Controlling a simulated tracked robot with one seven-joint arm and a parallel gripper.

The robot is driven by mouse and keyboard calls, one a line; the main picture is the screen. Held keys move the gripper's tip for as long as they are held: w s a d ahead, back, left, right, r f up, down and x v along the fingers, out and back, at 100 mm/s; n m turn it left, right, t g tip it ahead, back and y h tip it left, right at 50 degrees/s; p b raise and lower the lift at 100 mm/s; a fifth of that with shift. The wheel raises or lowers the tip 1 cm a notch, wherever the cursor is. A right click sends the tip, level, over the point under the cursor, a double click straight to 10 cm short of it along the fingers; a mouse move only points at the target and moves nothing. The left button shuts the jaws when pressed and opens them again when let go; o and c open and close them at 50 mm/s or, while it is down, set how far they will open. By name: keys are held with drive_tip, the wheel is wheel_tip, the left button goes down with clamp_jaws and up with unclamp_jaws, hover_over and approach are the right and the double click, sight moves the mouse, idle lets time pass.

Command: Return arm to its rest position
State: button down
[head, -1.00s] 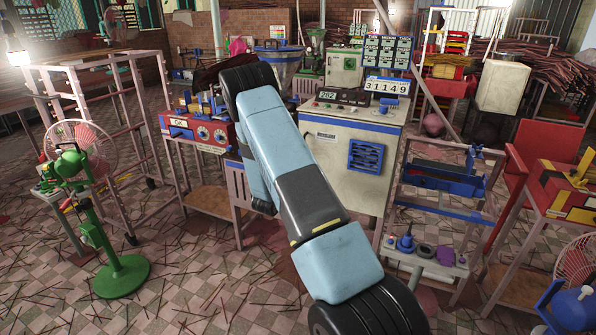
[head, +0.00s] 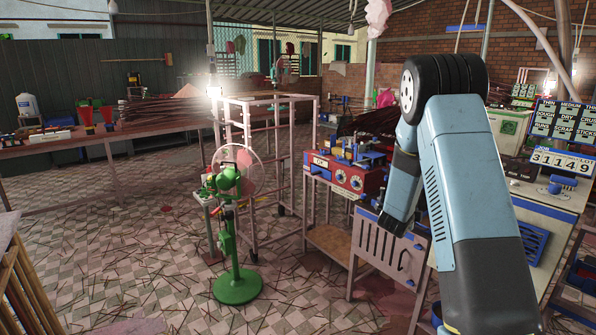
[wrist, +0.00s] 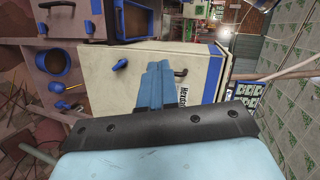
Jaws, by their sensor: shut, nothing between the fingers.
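My arm fills the right of the head view, with a pale blue upper link and a black ribbed joint at its top. From there a shorter pale blue link hangs down to the left, ending in a dark end at the white slatted panel; I cannot make out the fingers there. In the wrist view my gripper (wrist: 158,68) shows as two blue fingers lying together, shut and empty. They appear in front of a cream cabinet (wrist: 112,72) with a blue edge and a dark handle. Whether they touch it I cannot tell.
A red machine with dials (head: 345,177) stands on a stand left of my arm. A white slatted panel (head: 378,246) is close to my arm's end. A green pedestal fan (head: 236,285) and a pink frame rack (head: 247,205) stand further left. Floor at left is open, strewn with sticks.

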drive_tip(key=s+a+r+n+g+y, duration=0.1)
drive_tip(key=s+a+r+n+y, duration=0.4)
drive_tip(key=s+a+r+n, duration=0.35)
drive_tip(key=s+a+r+n+y, duration=0.4)
drive_tip(key=s+a+r+n, duration=0.15)
drive_tip(key=s+r, duration=0.5)
drive_tip(key=s+a+r+n+g, duration=0.1)
drive_tip(key=s+n, duration=0.4)
drive_tip(key=s, duration=0.9)
drive_tip(key=s+a+r+n+g, duration=0.2)
drive_tip(key=s+n, duration=0.3)
drive_tip(key=s, duration=0.9)
drive_tip(key=shift+r+g, duration=0.6)
drive_tip(key=shift+g, duration=0.3)
drive_tip(key=c, duration=1.9)
unclamp_jaws()
drive_tip(key=shift+a, duration=0.1)
